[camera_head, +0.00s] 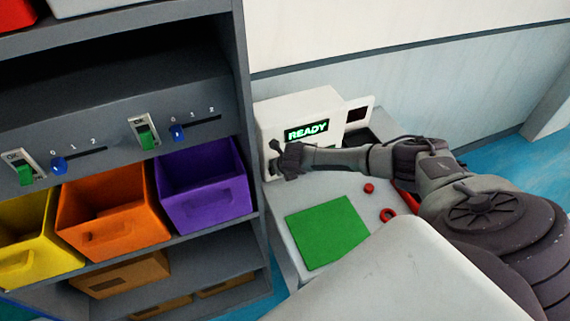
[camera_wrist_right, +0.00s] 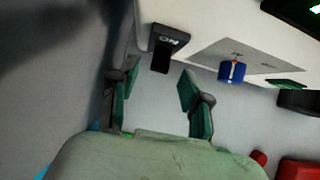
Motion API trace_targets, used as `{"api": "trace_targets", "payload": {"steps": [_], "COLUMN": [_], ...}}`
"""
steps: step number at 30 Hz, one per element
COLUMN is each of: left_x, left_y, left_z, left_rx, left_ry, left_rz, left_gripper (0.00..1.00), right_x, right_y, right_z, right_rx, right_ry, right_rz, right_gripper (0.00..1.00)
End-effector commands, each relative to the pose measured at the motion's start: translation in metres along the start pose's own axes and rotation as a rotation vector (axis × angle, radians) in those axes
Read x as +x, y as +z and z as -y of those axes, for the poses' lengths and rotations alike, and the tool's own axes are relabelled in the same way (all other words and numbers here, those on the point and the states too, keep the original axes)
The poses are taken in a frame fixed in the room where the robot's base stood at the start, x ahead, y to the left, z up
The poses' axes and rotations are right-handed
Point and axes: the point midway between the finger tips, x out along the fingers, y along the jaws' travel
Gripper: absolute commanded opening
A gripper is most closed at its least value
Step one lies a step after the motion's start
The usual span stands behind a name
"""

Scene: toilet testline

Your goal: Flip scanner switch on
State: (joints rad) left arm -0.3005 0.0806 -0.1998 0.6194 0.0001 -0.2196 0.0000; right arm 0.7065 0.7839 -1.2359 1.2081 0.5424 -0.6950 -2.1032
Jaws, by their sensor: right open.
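The scanner (camera_head: 270,112) is a white box with a lit green READY display (camera_head: 307,130) in the head view. My right gripper (camera_head: 277,158) is at the lower left of its front face and hides part of it. In the right wrist view, a black switch (camera_wrist_right: 168,45) with the letters ON upside down sits on the white scanner face (camera_wrist_right: 205,28). My right gripper (camera_wrist_right: 155,82) is open and empty there, its fingers apart just below the switch. I see no finger touching it. My left gripper is out of view.
A blue knob (camera_wrist_right: 231,71) is right of the switch. The scanner stands on a light table with a green mat (camera_head: 327,232), a red button (camera_head: 369,188) and a red ring (camera_head: 388,215). A grey shelf with yellow, orange and purple bins (camera_head: 205,190) stands close on the left.

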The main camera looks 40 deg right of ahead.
Motion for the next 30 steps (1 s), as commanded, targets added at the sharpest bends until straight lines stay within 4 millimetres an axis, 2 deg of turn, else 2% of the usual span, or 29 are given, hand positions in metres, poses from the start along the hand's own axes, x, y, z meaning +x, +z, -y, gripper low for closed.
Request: {"api": "trace_targets", "payload": {"steps": [6, 12, 18, 30], "left_x": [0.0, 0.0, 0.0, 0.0], "left_y": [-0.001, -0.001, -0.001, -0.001], "left_z": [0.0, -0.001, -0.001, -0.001], "left_rx": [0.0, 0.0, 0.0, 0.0], "left_ry": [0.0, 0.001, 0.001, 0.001], "left_rz": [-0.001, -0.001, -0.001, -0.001], "left_gripper": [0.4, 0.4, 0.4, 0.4], "right_x": [-0.043, -0.069, -0.078, -0.077], "right_y": [0.001, 0.001, 0.0, 0.0], "right_z": [0.001, 0.001, 0.001, 0.001], "right_rx": [-0.001, 0.0, 0.0, 0.0], "right_ry": [0.0, -0.001, -0.002, -0.002], "right_rz": [0.002, 0.001, 0.001, 0.001], "right_gripper": [0.48, 0.48, 0.48, 0.48]}}
